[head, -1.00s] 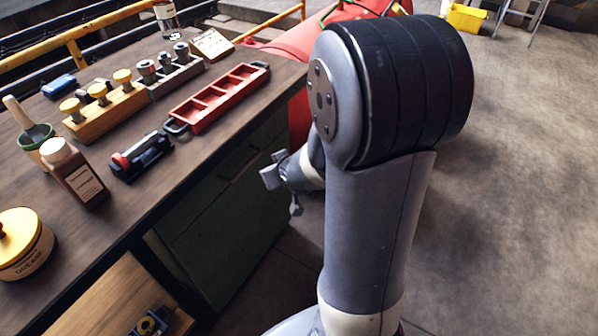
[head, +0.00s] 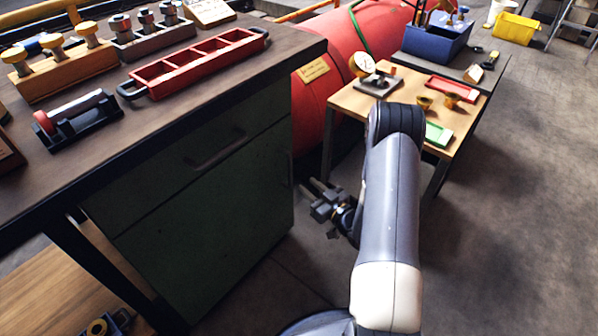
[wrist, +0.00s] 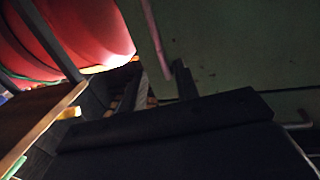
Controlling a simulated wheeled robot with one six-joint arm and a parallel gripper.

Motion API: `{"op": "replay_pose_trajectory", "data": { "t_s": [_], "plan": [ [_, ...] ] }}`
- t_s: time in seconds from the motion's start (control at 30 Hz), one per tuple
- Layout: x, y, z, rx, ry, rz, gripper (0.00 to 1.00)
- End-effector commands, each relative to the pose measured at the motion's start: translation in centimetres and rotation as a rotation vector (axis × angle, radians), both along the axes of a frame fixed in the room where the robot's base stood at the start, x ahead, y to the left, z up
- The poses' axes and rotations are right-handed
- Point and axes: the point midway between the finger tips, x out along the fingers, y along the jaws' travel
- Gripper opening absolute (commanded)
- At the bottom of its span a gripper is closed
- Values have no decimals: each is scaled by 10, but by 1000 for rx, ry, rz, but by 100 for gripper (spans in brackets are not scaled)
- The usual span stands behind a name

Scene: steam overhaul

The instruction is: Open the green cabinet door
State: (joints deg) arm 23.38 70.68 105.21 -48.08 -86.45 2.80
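The green cabinet (head: 215,235) stands under the workbench, with a drawer front above and the door below. The door looks closed. Its upright bar handle (head: 289,168) is near the door's right edge; a bar handle also shows in the wrist view (wrist: 153,35) against the green panel. My gripper (head: 310,185) is just right of that handle, fingers pointing toward the cabinet. The fingers are apart with nothing seen between them. In the wrist view the fingertips (wrist: 160,85) are near the bar's end; I cannot tell whether they touch it.
The drawer has its own handle (head: 215,152). The workbench top (head: 200,95) overhangs the cabinet. A small wooden table (head: 350,103) and a red tank (head: 345,45) stand behind my arm. The floor (head: 500,230) at right is clear.

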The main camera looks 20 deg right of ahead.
Motion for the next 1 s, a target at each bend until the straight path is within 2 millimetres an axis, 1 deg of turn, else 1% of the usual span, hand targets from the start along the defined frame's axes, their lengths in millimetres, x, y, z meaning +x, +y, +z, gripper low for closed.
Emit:
{"op": "replay_pose_trajectory", "data": {
  "t_s": [0.03,0.17,0.27,0.5,0.7,0.83,1.0],
  "plan": [
    [0,0,-3,6,-8,2,30],
    [8,5,-3,8,-15,7,30],
    [22,12,-3,7,-15,8,30],
    [64,31,-3,7,-14,7,30],
    [89,42,-3,7,-13,4,30],
    [96,45,-2,9,-12,4,30],
    [97,45,-2,9,-11,3,30]
  ]
}}
